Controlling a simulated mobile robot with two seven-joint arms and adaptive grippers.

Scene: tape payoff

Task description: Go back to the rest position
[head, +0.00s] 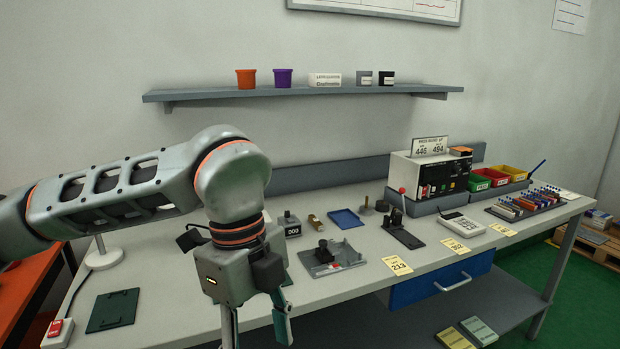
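My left arm comes in from the left and bends down over the front of the grey workbench (345,285). My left gripper (256,322) hangs at its end, pointing down near the bench's front edge. Its two fingers are apart with nothing seen between them, though the tips are cut off by the picture's lower edge. My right gripper is not in view.
A dark green plate (113,310) and a red switch box (58,331) lie left of the gripper. A grey fixture (332,258), a blue tray (346,219) and a black-fronted instrument (437,177) stand to its right. A wall shelf (300,92) holds small pots.

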